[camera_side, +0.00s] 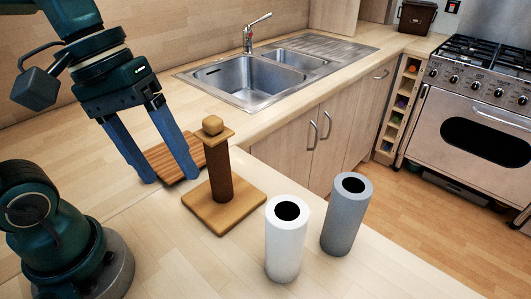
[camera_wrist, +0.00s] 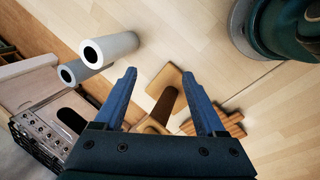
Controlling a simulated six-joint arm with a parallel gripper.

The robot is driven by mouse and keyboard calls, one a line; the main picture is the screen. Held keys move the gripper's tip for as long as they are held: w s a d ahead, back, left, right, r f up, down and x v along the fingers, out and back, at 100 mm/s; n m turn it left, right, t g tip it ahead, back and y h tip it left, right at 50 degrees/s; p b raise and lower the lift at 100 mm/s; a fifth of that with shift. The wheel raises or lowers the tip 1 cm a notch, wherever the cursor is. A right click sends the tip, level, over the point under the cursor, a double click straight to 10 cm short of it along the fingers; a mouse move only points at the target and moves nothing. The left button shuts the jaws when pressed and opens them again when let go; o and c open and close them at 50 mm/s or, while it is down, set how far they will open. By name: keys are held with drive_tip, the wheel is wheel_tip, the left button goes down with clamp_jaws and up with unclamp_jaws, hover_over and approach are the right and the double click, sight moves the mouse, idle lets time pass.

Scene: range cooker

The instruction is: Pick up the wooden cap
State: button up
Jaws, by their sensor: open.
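The wooden cap (camera_side: 214,133), a square plate with a round knob, sits on top of a dark brown post (camera_side: 219,178) that stands upright on a square wooden base (camera_side: 243,200). My gripper (camera_side: 170,178) is open and empty, pointing down, left of the post and apart from it in the side view. In the wrist view the post (camera_wrist: 161,106) shows between the open blue fingers (camera_wrist: 160,72). The cap there (camera_wrist: 150,126) is partly hidden by my gripper's body.
A slatted wooden board (camera_side: 172,162) lies behind the gripper fingers. A white roll (camera_side: 284,245) and a grey roll (camera_side: 345,218) stand upright near the counter's front edge. A metal sink (camera_side: 250,80) is behind. A range cooker (camera_side: 478,125) stands at the right.

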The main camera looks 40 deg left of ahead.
sight(219, 127)
drive_tip(key=w+a+n+h, duration=0.2)
drive_tip(key=w+n+h, duration=0.1)
drive_tip(key=w, duration=0.1)
drive_tip(key=w+a+n+g+h, duration=0.1)
drive_tip(key=w+a+n+h, duration=0.1)
drive_tip(key=w+n+h, duration=0.1)
drive_tip(key=w+a+n+h, duration=0.2)
drive_tip(key=w+n, duration=0.3)
drive_tip(key=shift+a+r+g+h, duration=0.1)
drive_tip(key=shift+a+g+h, duration=0.05)
drive_tip(key=shift+g+h, duration=0.25)
drive_tip(key=shift+a+f+n, duration=0.35)
drive_tip(key=shift+f+n, duration=0.05)
drive_tip(key=shift+x, duration=2.45)
clamp_jaws()
